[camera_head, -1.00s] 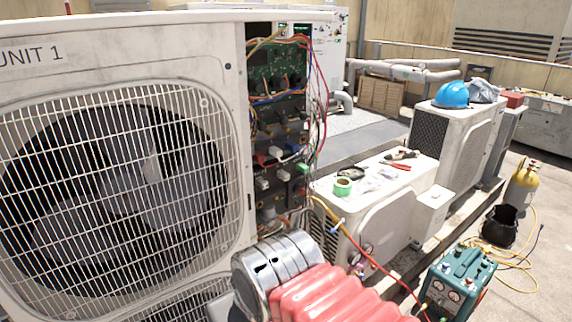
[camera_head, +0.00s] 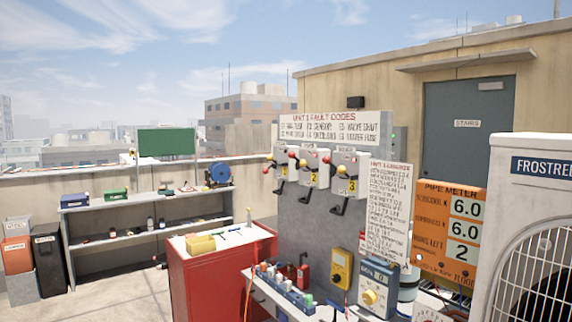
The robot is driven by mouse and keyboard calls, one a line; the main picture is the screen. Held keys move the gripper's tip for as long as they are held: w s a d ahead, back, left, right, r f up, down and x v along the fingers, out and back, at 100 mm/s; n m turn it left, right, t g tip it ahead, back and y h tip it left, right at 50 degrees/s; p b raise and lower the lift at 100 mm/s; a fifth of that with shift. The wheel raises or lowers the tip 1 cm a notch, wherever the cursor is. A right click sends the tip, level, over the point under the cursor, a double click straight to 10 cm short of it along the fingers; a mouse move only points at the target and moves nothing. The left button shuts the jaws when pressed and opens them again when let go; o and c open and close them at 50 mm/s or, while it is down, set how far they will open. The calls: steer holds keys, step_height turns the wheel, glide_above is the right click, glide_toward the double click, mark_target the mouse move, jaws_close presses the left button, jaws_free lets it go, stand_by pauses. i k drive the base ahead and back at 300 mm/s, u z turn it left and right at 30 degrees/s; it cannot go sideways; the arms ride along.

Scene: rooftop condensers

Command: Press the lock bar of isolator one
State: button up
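Three grey isolator boxes hang in a row on a grey upright panel (camera_head: 300,232). The leftmost box (camera_head: 281,168) is partly overlapped by its neighbour, and its number is too small to read surely. The middle box (camera_head: 309,170) appears marked 2 and the right box (camera_head: 344,174) appears marked 3. My gripper is not in view.
A red cabinet (camera_head: 212,285) with a yellow bin (camera_head: 200,244) stands in front, left of the panel. A ledge with bottles and meters (camera_head: 285,295) juts out below the isolators. A white FROSTREL unit (camera_head: 540,195) stands close at right. Open floor (camera_head: 115,290) lies at left.

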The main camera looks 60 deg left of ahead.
mark_target(269, 157)
steer(key=u, duration=2.35)
steer(key=i, duration=1.2)
steer(key=u, duration=0.6)
steer(key=i, duration=1.4)
steer(key=u, duration=0.2)
